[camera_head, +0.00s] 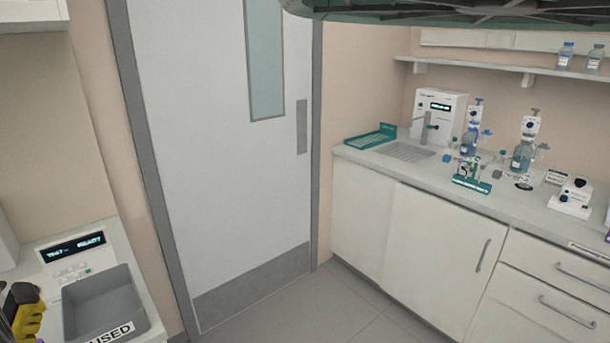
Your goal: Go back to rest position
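My gripper does not show clearly anywhere in the head view. A yellow and black object (27,312) is cut off at the lower left edge, and I cannot tell what it is. It is beside a grey bin (105,300) with a label reading "USED" on the left counter. No task object is named.
A closed grey door (215,180) stands mid-view, with clear floor (345,305) before the right cabinets. The right counter (350,155) holds a teal rack (472,182), bottle-topped devices (470,140), a white machine (440,115) and a teal tray (370,138). A dark structure hangs at the top.

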